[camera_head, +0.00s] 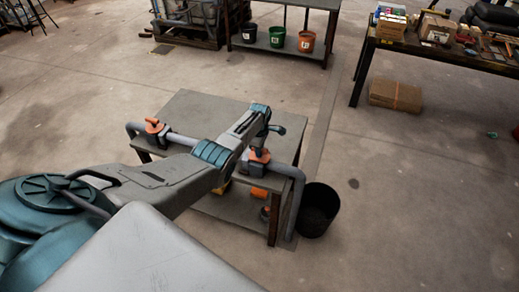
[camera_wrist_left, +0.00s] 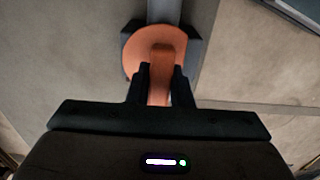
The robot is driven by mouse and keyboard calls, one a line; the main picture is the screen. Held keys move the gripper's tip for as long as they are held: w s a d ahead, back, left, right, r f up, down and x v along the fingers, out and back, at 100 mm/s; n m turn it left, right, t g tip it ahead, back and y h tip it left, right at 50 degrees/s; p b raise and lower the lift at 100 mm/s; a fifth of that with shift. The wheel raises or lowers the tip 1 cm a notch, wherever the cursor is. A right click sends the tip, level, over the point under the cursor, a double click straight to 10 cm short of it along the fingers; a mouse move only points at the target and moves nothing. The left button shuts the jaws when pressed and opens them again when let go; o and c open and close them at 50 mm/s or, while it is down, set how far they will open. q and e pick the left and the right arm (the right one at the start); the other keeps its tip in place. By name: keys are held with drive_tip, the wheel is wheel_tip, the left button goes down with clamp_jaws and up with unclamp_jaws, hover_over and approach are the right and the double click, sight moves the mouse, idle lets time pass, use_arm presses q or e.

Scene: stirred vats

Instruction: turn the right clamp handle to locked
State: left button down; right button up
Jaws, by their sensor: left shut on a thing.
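The right clamp handle (camera_head: 259,155) is orange and sits on a dark clamp body (camera_head: 252,169) on the grey pipe at the right of the small table. My left gripper (camera_head: 267,142) is over it, shut on the handle. In the left wrist view the handle (camera_wrist_left: 162,52) has a round orange base, and its bar lies between the two dark fingers (camera_wrist_left: 160,84). Another orange clamp handle (camera_head: 154,125) is on the pipe's left part. My right gripper does not show.
The grey pipe (camera_head: 182,138) runs across the small table (camera_head: 205,107) and bends down at its right end. A black bin (camera_head: 318,210) stands on the floor beside the table. Orange parts lie on the lower shelf.

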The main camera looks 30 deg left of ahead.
use_arm(q)
drive_tip(key=shift+w+r, duration=0.1)
idle(0.3)
drive_tip(key=c, duration=1.3)
unclamp_jaws()
wheel_tip(320, 180, up, 11)
